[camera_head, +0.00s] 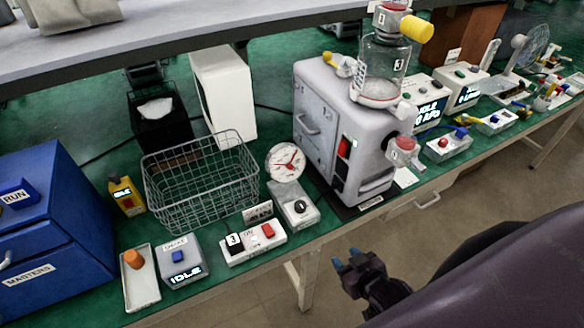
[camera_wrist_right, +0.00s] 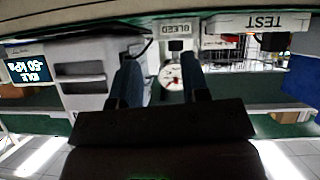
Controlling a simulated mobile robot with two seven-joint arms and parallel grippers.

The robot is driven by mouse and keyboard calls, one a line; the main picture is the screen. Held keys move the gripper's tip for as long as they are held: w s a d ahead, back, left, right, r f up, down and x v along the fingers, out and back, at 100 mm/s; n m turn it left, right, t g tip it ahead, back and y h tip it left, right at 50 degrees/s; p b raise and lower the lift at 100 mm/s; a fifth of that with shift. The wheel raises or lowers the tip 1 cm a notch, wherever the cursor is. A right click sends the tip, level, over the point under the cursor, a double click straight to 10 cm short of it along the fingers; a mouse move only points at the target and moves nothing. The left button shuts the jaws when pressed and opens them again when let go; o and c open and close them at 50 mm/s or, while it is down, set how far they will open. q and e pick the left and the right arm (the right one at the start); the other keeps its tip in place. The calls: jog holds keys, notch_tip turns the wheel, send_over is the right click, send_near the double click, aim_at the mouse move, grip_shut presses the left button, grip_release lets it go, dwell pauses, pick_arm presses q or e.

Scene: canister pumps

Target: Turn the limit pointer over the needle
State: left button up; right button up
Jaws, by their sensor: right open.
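The round dial gauge (camera_head: 286,162) has a white face with red markings and stands on a small grey box with a black knob (camera_head: 299,207). I cannot tell its limit pointer from its needle at this size. In the right wrist view, which is upside down, the dial (camera_wrist_right: 172,77) shows small between the fingers, some distance beyond them. My right gripper (camera_head: 346,259) is open and empty, in front of the bench edge and below and to the right of the dial. It also shows in the wrist view (camera_wrist_right: 160,68). My left gripper is not in view.
A grey canister machine (camera_head: 326,120) stands right of the dial. A wire basket (camera_head: 200,185) is left of it, and a switch box (camera_head: 253,243) is in front and to the left. A shelf edge (camera_head: 180,42) crosses above the bench. The floor space before the bench is open.

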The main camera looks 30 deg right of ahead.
jog(key=w+a+r+n+t+y+p, duration=0.1)
jog(key=w+a+r+n+t+p, duration=0.1)
jog(key=w+r, duration=0.75)
jog(key=m, duration=0.5)
send_near(291, 168)
jog(key=p+x, duration=0.1)
jog(key=x, duration=0.6)
jog(key=shift+w, duration=0.1)
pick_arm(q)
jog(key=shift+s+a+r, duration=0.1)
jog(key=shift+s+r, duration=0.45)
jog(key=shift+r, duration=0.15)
pick_arm(e)
jog(key=shift+w+f, duration=0.3)
jog(key=shift+w, duration=0.3)
grip_shut()
